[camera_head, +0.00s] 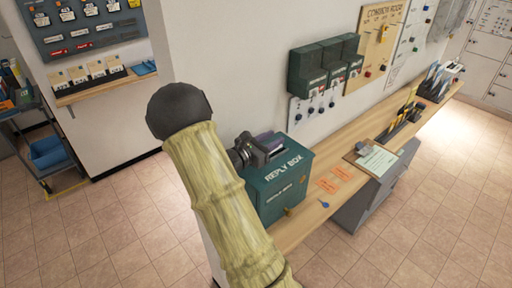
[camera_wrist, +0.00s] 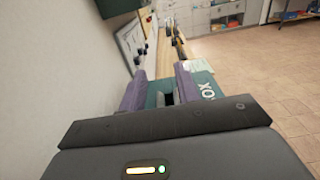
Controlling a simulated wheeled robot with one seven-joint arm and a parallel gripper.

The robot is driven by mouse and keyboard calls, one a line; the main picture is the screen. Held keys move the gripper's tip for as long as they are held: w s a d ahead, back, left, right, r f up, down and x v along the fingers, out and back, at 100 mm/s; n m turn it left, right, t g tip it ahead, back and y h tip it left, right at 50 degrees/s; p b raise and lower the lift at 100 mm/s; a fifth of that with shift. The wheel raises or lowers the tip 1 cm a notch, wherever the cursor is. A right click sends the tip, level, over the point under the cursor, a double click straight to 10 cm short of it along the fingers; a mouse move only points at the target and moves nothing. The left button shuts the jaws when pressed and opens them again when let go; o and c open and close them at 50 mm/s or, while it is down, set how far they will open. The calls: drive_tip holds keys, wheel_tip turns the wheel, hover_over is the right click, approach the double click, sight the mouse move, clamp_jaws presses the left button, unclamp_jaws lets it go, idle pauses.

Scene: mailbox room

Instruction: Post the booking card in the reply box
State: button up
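The reply box (camera_head: 285,185) is a dark green box with white lettering on the near end of the wooden counter. My gripper (camera_head: 264,146) is at the top of this box, partly behind my arm in the head view. In the wrist view my gripper's two purple fingers (camera_wrist: 161,92) stand apart with a gap between them. No card shows between them. The green top of the reply box (camera_wrist: 203,84) and a dark slot show beyond and between the fingers. I cannot make out the booking card in either view.
The wooden counter (camera_head: 318,204) carries orange labels (camera_head: 335,179), a clipboard with paper (camera_head: 376,159) and black racks (camera_head: 402,122). Green wall boxes (camera_head: 324,66) hang above it. A shelf with several cards (camera_head: 90,72) is at the left. Tiled floor is free in front.

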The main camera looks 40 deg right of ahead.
drive_tip(key=s+a+b, duration=0.1)
drive_tip(key=a+b, duration=0.3)
drive_tip(key=a, duration=1.3)
drive_tip(key=shift+s, duration=0.15)
idle(0.3)
